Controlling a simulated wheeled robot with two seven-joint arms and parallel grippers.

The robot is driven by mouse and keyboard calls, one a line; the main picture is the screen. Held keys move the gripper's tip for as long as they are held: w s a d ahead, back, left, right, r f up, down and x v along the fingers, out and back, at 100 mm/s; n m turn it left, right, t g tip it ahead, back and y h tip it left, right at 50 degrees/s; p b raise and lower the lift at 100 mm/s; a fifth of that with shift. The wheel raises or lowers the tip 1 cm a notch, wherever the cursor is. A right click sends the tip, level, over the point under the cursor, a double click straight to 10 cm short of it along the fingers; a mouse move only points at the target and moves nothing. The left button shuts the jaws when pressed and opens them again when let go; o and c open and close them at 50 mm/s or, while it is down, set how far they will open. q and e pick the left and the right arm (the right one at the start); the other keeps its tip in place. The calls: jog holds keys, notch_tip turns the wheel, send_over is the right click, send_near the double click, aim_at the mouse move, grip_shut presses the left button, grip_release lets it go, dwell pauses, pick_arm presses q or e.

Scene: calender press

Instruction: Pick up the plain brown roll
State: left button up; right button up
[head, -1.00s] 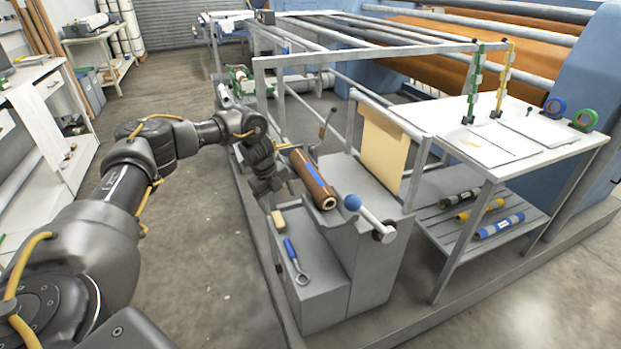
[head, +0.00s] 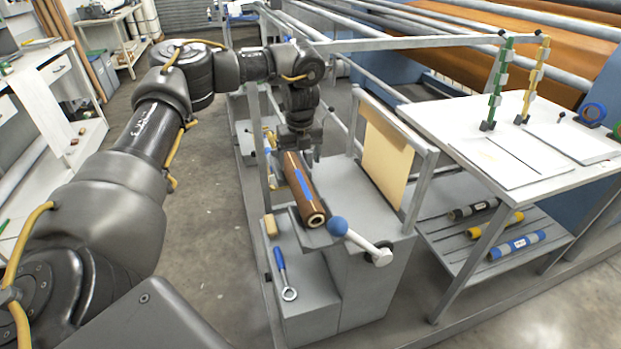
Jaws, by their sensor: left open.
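A brown roll (head: 306,186) with a blue strip along its top lies on the grey stand beside the press. Its near end shows a pale ring with a dark hole. My left gripper (head: 292,148) points down over the roll's far end, with its jaws open. The fingertips are mostly hidden, so I cannot tell whether they touch the roll. My right gripper is out of view.
A crank with a blue knob (head: 338,226) stands close to the roll's near end. A tan sheet (head: 385,157) hangs behind. Several striped rolls lie on the right shelf (head: 470,252).

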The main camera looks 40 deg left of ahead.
aim_at(300, 178)
pick_arm(q)
jog(key=shift+w, duration=0.1)
jog(key=f, duration=0.3)
jog(key=shift+s+a+b, duration=0.15)
jog(key=shift+s+b, duration=0.15)
jog(key=shift+b, duration=0.1)
jog(key=shift+w+a+f, duration=0.1)
jog(key=shift+w+f, duration=0.05)
jog(key=shift+f, duration=0.4)
jog(key=shift+w+f, duration=0.15)
jog(key=shift+f, duration=0.6)
jog(key=f, duration=0.3)
jog(key=f+p, duration=0.1)
jog(key=shift+w+a+f, duration=0.1)
jog(key=shift+w+f, duration=0.15)
jog(key=shift+f, duration=0.2)
jog(key=c, duration=1.3)
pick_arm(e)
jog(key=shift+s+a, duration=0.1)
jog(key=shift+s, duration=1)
